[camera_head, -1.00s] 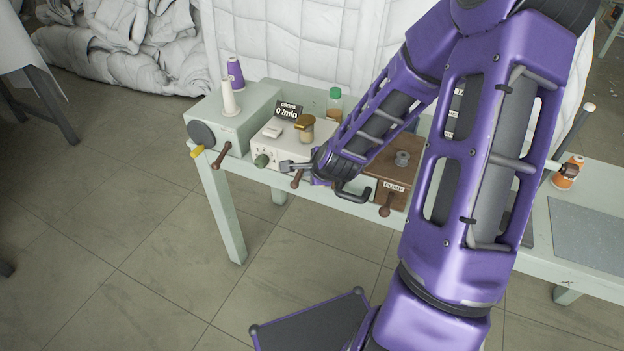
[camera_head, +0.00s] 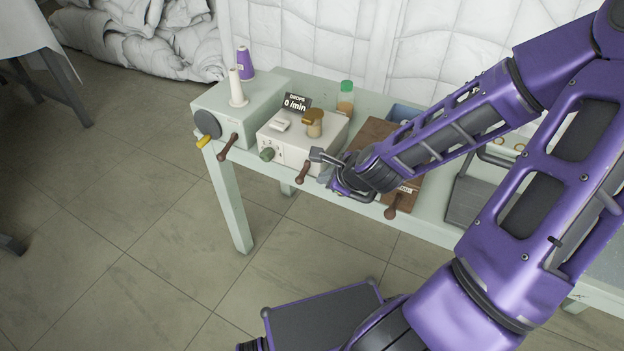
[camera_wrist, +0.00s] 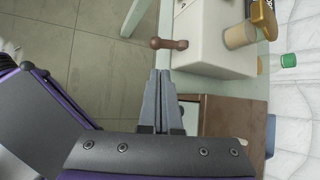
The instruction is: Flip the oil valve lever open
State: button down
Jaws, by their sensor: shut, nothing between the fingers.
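A white box (camera_head: 288,140) on the bench carries a "DROPS 0/min" sign (camera_head: 296,102) and an amber oil cup (camera_head: 314,128) with a brass top piece (camera_head: 313,116). The cup (camera_wrist: 240,35) and brass piece (camera_wrist: 264,14) also show in the wrist view. A brown-knobbed lever (camera_head: 303,173) sticks out from the box front; in the wrist view this lever (camera_wrist: 168,43) lies just beyond my fingertips. I cannot tell which part is the oil valve lever. My gripper (camera_head: 315,154) is shut and empty beside the box's right front; its fingers (camera_wrist: 159,73) appear apart from the lever.
A green knob (camera_head: 267,154) sits on the box front. A grey-green machine (camera_head: 228,118) with thread cones stands left. A brown wooden box (camera_head: 372,133) with another lever (camera_head: 391,211) stands right. A green-capped bottle (camera_head: 346,97) is behind. Floor in front is clear.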

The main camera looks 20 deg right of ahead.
aim_at(303, 175)
jog(key=b+x, duration=0.3)
jog(key=x, duration=0.7)
